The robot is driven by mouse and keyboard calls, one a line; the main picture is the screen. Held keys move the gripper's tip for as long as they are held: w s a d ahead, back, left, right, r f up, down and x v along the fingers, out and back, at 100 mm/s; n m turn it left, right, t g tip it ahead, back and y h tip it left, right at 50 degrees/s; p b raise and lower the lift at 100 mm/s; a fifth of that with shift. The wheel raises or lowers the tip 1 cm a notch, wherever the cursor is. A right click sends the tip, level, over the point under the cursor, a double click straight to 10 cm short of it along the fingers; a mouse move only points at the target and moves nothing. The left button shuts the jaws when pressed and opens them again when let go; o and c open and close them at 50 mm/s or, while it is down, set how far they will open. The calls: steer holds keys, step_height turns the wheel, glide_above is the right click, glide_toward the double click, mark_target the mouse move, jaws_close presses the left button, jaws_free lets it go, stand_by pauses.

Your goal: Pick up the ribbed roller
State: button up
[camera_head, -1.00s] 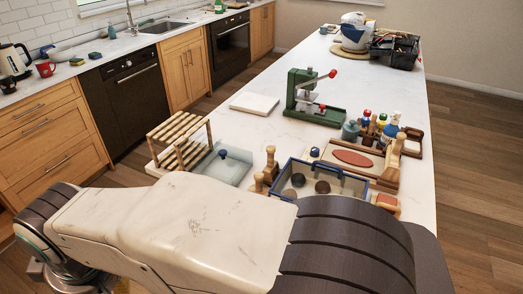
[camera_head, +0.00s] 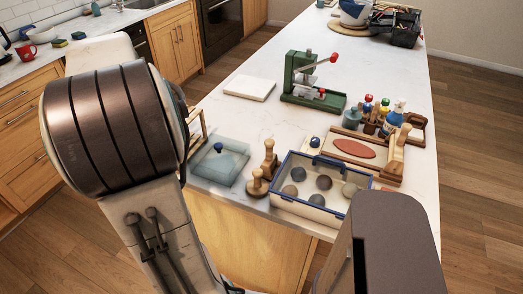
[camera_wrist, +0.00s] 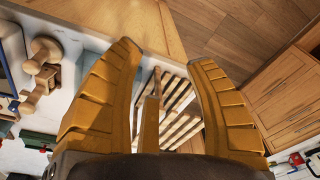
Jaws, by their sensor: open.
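My gripper (camera_wrist: 166,54) shows in the wrist view with its two yellow ridged fingers spread wide and nothing held between them. A slatted wooden rack (camera_wrist: 178,118) lies beyond the fingers and shows through the gap. I cannot clearly pick out the ribbed roller. Wooden-handled tools (camera_head: 391,157) stand at the right of the counter group in the head view, but ribs are too small to tell. In the head view my gripper is out of sight and my arm covers most of the rack (camera_head: 197,135).
On the white counter (camera_head: 225,117) stand two wooden stamps (camera_head: 269,160), a glass-like lidded box (camera_head: 220,163), a blue-rimmed bin (camera_head: 312,212) of round lumps, a green press (camera_head: 303,80) and a bottle (camera_head: 394,120). A white slab (camera_head: 250,87) lies farther back.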

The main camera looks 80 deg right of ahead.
steer(key=s+d+f+m+p, duration=0.1)
steer(key=s+d+m, duration=0.4)
steer(key=s+d, duration=0.55)
steer(key=m+g+y, duration=0.1)
steer(key=m, duration=0.4)
glide_above(269, 152)
steer(key=d, duration=0.2)
steer(key=f, duration=0.2)
steer(key=f+p, duration=0.1)
steer(key=shift+w+a+f, duration=0.25)
steer(key=shift+w+f, duration=0.05)
steer(key=shift+w, duration=0.05)
steer(key=shift+s+f, duration=0.25)
steer(key=shift+f, duration=0.3)
steer(key=f, duration=0.5)
steer(key=shift+s+a+p, duration=0.1)
steer(key=shift+a+p, duration=0.15)
steer(key=shift+p, duration=0.15)
steer(key=shift+f, duration=0.65)
jaws_close()
